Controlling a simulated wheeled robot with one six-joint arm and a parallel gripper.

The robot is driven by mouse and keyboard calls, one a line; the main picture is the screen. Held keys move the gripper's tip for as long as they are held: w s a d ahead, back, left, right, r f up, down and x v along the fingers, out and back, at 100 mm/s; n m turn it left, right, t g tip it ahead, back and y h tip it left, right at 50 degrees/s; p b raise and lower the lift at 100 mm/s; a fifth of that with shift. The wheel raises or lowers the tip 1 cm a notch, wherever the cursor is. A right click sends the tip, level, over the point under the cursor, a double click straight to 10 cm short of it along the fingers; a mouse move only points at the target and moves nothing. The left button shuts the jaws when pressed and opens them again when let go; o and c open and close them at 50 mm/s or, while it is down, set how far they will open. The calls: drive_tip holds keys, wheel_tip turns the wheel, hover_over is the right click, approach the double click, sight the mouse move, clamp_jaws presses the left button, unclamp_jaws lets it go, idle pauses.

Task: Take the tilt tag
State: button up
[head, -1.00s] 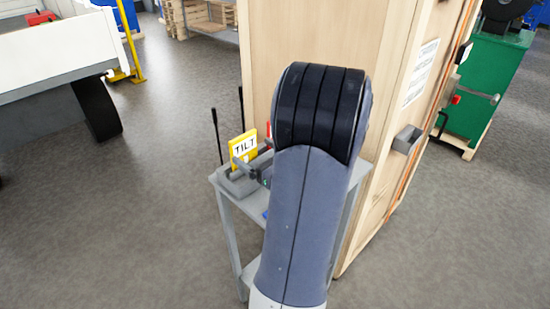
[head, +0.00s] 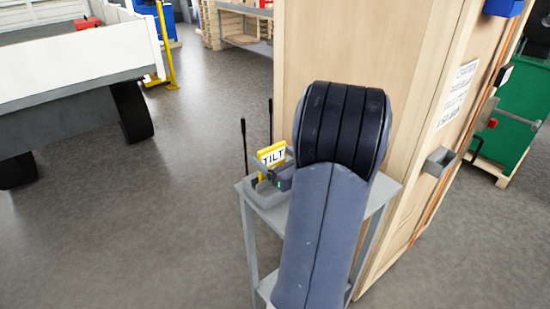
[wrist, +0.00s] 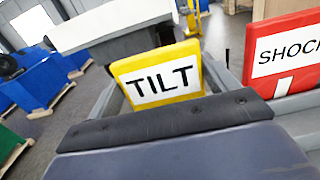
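The tilt tag (head: 272,157) is a yellow-framed white plate reading TILT, upright in a grey holder on a small grey stand. In the wrist view the tilt tag (wrist: 157,78) fills the middle, leaning slightly. My gripper (head: 276,171) is at the tag, just left of my forearm in the head view. In the wrist view the grey fingers of my gripper (wrist: 165,88) are spread wide, one on each side of the tag. Whether either finger touches the tag is hard to see. My forearm hides much of the stand.
A red SHOCK tag (wrist: 285,50) stands close to the right of the tilt tag. The grey stand (head: 250,222) is beside a tall wooden crate (head: 340,45). Thin black rods (head: 244,145) rise behind the tag. Open floor (head: 120,230) lies to the left.

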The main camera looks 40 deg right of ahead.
drive_tip(key=c, duration=0.7)
drive_tip(key=shift+o, duration=0.2)
wheel_tip(320, 180, up, 6)
drive_tip(key=p, duration=0.4)
